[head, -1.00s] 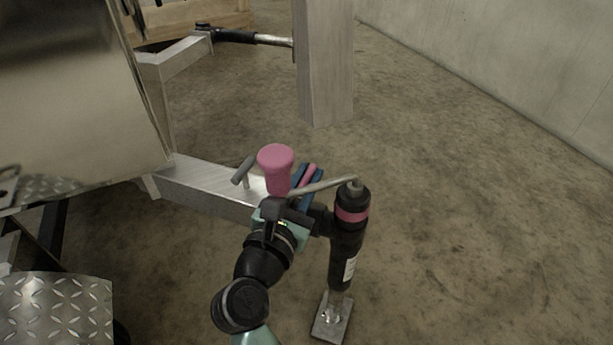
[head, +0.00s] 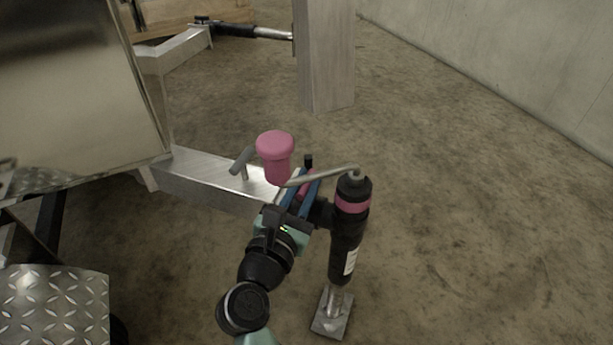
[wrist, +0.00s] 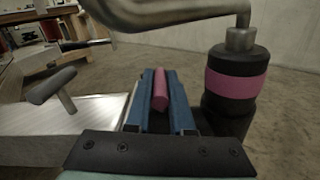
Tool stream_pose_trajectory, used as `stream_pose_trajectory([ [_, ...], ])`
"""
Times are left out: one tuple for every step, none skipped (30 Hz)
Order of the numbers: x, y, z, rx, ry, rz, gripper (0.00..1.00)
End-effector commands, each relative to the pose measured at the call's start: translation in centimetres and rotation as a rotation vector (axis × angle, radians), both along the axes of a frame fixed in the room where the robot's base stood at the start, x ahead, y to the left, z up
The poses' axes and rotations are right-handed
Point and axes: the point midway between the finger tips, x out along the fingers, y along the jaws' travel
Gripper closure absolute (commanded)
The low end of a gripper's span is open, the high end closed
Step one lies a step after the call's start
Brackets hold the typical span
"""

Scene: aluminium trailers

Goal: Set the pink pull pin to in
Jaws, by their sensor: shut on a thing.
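The pink pull pin (wrist: 160,92) is a narrow pink bar between the two blue fingers of my gripper (wrist: 158,80) in the wrist view. The fingers are shut on it. In the head view the pin (head: 305,185) shows as a small pink strip between the fingers of my gripper (head: 309,178), beside the jack's top. The black jack (head: 346,235) stands upright with a pink band and a bent grey crank handle (head: 322,175). How the pin sits in its hole is hidden by my fingers.
A grey T-handle (head: 242,160) is on the beam. The crank passes close above my fingers. Concrete floor (head: 480,200) is clear to the right.

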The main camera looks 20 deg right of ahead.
Motion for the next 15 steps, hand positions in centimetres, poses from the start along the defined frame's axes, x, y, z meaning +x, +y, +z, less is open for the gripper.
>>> stream_pose_trajectory([
  [-0.06, 0.04, -0.51, 0.006, 0.01, -0.001, 1.0],
  [-0.07, 0.04, -0.53, 0.006, 0.011, -0.001, 1.0],
  [-0.07, 0.05, -0.58, 0.007, 0.012, 0.0, 1.0],
  [-0.07, 0.05, -0.6, 0.007, 0.012, -0.001, 1.0],
  [-0.07, 0.05, -0.63, 0.007, 0.013, -0.001, 1.0],
  [-0.08, 0.05, -0.66, 0.008, 0.014, -0.001, 0.78],
  [-0.08, 0.05, -0.68, 0.008, 0.014, -0.001, 0.72],
  [-0.07, 0.04, -0.67, 0.008, 0.014, -0.001, 0.67],
  [-0.07, 0.05, -0.63, 0.007, 0.013, -0.001, 0.59],
  [-0.07, 0.04, -0.59, 0.006, 0.012, 0.0, 0.54],
  [-0.06, 0.03, -0.56, 0.006, 0.012, 0.0, 0.49],
  [-0.06, 0.03, -0.5, 0.006, 0.011, -0.001, 0.49],
  [-0.05, 0.03, -0.48, 0.006, 0.01, -0.001, 0.49],
  [-0.05, 0.02, -0.46, 0.006, 0.01, -0.001, 0.49],
  [-0.04, 0.02, -0.43, 0.005, 0.01, -0.001, 0.49],
])
